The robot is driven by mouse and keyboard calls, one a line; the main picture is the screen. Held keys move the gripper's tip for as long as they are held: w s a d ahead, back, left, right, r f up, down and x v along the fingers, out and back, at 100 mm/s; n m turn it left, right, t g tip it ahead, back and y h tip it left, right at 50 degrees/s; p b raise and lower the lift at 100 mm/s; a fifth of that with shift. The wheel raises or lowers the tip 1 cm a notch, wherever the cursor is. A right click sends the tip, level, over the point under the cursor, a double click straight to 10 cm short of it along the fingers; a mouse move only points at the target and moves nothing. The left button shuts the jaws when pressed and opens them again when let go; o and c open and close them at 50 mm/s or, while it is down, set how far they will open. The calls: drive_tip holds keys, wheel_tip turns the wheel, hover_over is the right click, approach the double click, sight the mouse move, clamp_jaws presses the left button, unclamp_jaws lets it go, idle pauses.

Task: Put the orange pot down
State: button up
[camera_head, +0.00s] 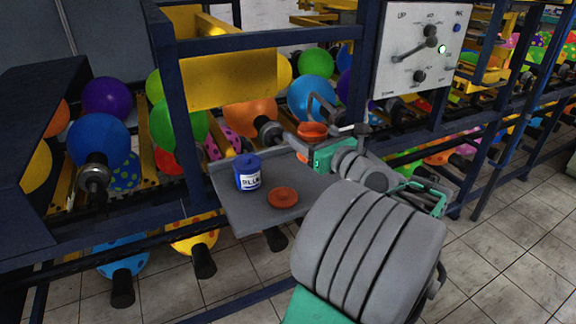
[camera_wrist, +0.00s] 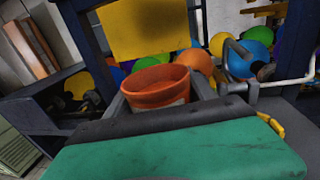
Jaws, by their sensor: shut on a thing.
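The orange pot (camera_head: 312,130) is in my gripper (camera_head: 303,142), partly hidden by it in the head view. In the wrist view the pot (camera_wrist: 158,90) is upright or slightly tilted, its open rim facing up, between the two grey fingers of my gripper (camera_wrist: 160,98). The gripper is shut on it. In the head view the pot shows at the far right of a grey tray (camera_head: 240,212); its height above the tray is hard to tell. A flat orange disc, perhaps a lid (camera_head: 283,197), lies on the tray.
A blue pot with a white label (camera_head: 248,172) stands at the tray's left. Bare tray lies around the disc. A dark blue frame post (camera_head: 176,100) rises behind, with balloons on rods beyond. A control panel (camera_head: 424,50) is at upper right. A bent grey handle (camera_wrist: 240,55) is near the pot.

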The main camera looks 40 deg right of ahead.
drive_tip(key=w+f, duration=0.3)
drive_tip(key=w+d+f, duration=0.1)
drive_tip(key=w+f, duration=0.1)
drive_tip(key=w, duration=0.2)
drive_tip(key=w+d+f, duration=0.1)
drive_tip(key=w+f, duration=0.2)
drive_tip(key=shift+w+d+f, duration=0.2)
drive_tip(key=shift+f, duration=0.1)
wheel_tip(320, 180, down, 3)
drive_tip(key=shift+d+r+b, duration=0.1)
drive_tip(key=shift+b, duration=0.3)
drive_tip(key=shift+s, duration=0.1)
drive_tip(key=shift+f, duration=0.2)
drive_tip(key=o, duration=1.8)
